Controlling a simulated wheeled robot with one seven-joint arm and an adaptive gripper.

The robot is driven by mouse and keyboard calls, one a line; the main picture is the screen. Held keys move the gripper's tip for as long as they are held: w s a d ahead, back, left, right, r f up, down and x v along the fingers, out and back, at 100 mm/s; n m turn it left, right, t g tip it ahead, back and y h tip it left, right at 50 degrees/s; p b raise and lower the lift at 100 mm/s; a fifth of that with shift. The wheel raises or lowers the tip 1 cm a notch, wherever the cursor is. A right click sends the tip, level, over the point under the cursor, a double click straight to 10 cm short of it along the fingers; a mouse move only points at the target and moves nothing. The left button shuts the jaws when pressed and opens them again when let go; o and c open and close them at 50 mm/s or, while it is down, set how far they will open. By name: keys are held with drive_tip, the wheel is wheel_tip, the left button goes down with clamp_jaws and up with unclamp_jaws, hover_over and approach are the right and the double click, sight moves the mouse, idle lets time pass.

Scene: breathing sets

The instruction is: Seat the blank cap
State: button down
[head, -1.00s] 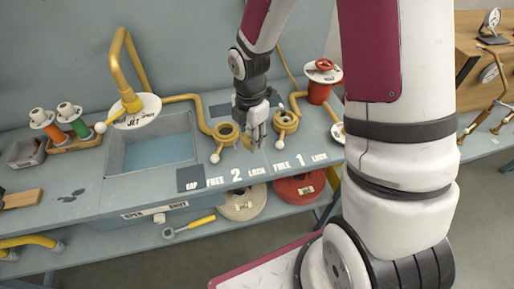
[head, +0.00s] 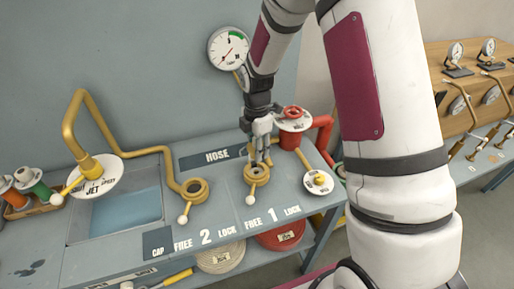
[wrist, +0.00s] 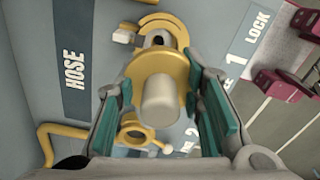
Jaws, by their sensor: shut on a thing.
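My gripper (head: 262,158) points down at the yellow collar 1 (head: 257,176), which has a ball-ended handle. In the wrist view the blank cap is a yellow disc (wrist: 152,67) with a pale grey knob (wrist: 160,102), between the teal finger pads. My gripper is shut on it. The cap overlaps the near part of collar 1 (wrist: 163,23); I cannot tell whether it touches or sits in it. Collar 2 (head: 195,189) stands to the left and its opening is empty in the wrist view (wrist: 135,131).
A yellow pipe with a JET disc (head: 95,175) and a sink (head: 127,212) are at the left. A red valve (head: 291,140) stands behind my gripper, and a small white dial (head: 318,181) stands to its right. A gauge (head: 229,48) is on the wall.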

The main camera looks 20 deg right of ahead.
drive_tip(key=shift+f+b, duration=0.75)
drive_tip(key=shift+f, duration=2.15)
drive_tip(key=shift+f, duration=0.9)
drive_tip(key=c, duration=1)
unclamp_jaws()
wheel_tip(320, 180, up, 11)
drive_tip(key=shift+r, duration=0.1)
drive_tip(key=shift+s+r, duration=0.1)
drive_tip(key=shift+r, duration=0.3)
drive_tip(key=shift+r, duration=0.1)
